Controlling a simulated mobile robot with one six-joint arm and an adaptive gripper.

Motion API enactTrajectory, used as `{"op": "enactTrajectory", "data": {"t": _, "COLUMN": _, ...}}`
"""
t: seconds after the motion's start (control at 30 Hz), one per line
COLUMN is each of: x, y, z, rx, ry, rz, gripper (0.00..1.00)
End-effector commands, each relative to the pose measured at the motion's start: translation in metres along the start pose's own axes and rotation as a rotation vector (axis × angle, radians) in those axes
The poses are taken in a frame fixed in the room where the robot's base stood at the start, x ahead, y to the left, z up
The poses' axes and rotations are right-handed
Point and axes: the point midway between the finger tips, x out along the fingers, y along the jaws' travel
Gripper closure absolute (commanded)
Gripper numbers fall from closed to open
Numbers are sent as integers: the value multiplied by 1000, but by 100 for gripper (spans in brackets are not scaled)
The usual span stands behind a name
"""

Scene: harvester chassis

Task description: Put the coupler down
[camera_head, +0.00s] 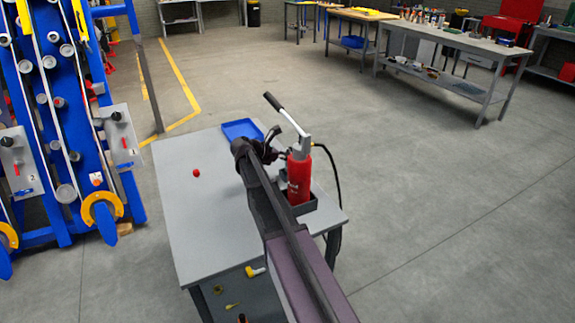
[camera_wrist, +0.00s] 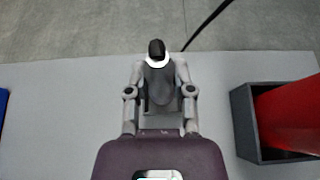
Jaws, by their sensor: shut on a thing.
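The coupler (camera_wrist: 157,50) is a small dark piece with a white ring, seen at the top of my gripper (camera_wrist: 159,78) in the wrist view. The fingers are closed around it, and their tips partly hide it. A black hose (camera_wrist: 207,26) runs up and right from near it. In the head view my gripper (camera_head: 276,150) is over the far part of the grey table (camera_head: 200,225), left of the red hand pump (camera_head: 299,178). The coupler is too small to make out clearly there. Its height above the table is hard to tell.
The pump stands in a dark holder (camera_wrist: 243,125) just right of my gripper. A blue tray (camera_head: 242,130) lies at the table's far edge. A small red piece (camera_head: 196,173) lies on the table's left part, with clear tabletop around it. A blue rack (camera_head: 75,120) stands left.

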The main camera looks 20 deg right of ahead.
Motion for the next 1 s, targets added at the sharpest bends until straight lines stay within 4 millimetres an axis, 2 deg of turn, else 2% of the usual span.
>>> {"op": "enactTrajectory", "data": {"t": 0.5, "x": 15, "y": 0, "z": -30, "rx": 0, "ry": 0, "rz": 1, "gripper": 100}}
{"op": "enactTrajectory", "data": {"t": 1.0, "x": 15, "y": 1, "z": -33, "rx": -1, "ry": 0, "rz": 1, "gripper": 100}}
